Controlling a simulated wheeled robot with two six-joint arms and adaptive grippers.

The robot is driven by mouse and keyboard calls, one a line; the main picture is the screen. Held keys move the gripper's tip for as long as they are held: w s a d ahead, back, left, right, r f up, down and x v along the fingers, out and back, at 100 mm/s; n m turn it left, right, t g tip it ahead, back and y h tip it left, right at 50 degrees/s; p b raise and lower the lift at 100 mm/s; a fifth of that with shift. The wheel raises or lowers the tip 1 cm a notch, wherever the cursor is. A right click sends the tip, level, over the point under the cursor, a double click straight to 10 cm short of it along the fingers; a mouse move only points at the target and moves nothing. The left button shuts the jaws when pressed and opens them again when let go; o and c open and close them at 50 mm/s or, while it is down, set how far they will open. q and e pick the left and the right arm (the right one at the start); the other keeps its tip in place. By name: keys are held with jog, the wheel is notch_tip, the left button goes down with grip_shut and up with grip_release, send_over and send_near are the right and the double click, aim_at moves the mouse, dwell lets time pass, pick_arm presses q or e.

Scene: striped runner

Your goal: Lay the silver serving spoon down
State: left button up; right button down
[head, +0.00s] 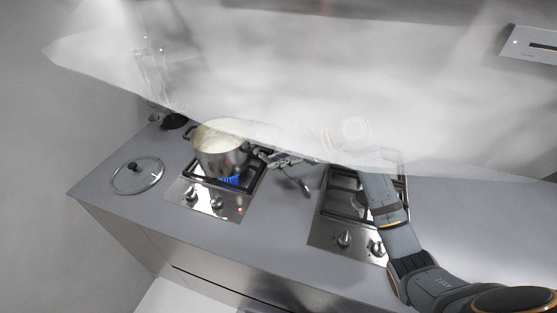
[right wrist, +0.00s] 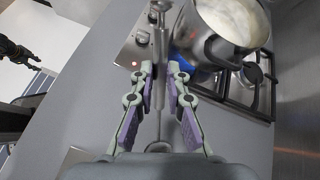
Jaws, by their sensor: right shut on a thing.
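The silver serving spoon (head: 306,189) is in my right gripper (head: 272,158), over the strip of counter between the two hobs. In the right wrist view the spoon's handle (right wrist: 158,52) runs between the two fingers of the right gripper (right wrist: 160,72), which is shut on it. One end of the spoon points to the top of that view, the other shows near the palm. I cannot tell whether the spoon touches the counter. A dark gripper-like part (right wrist: 18,48), seemingly my left gripper, shows at the left edge; its jaws are unclear.
A steel pot (head: 222,160) with pale contents stands on the left hob (head: 208,200) above a blue flame. A glass lid (head: 137,176) lies on the grey counter (head: 275,222) to the left. The right hob (head: 335,232) is partly behind my arm. A see-through hood (head: 250,75) hangs above.

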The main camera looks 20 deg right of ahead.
jog(key=shift+f, duration=0.45)
jog(key=c, duration=1.3)
grip_release()
jog(key=shift+c, duration=0.2)
jog(key=b+v, duration=0.2)
jog(key=v, duration=1)
